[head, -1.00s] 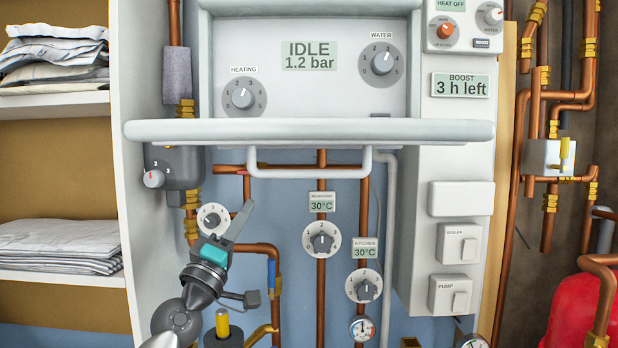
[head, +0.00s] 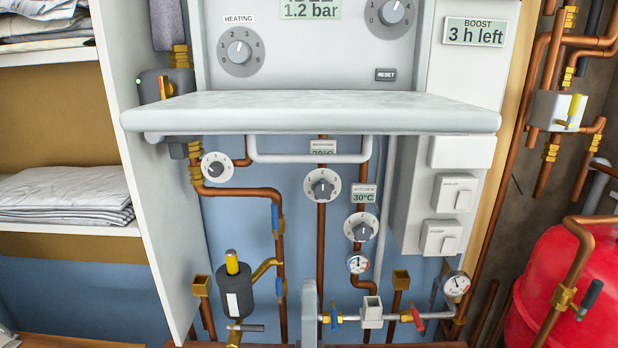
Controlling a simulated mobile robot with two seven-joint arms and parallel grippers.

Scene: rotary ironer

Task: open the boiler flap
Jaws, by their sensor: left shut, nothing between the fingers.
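The boiler flap (head: 310,112) is the pale panel at the bottom of the boiler front. It stands folded down, nearly level, sticking out toward me. Its white bar handle (head: 308,157) hangs below it, on the underside. My left gripper (head: 309,290) shows only as a narrow grey upright piece at the bottom centre. It is shut and empty, well below the flap and apart from it; the rest of it is cut off by the frame. My right gripper is not in view.
Behind the flap are the heating dial (head: 239,52) and the reset button (head: 386,75). Below it are copper pipes, dials and gauges (head: 456,284). A shelf with folded cloths (head: 65,195) stands left, a red tank (head: 560,275) right.

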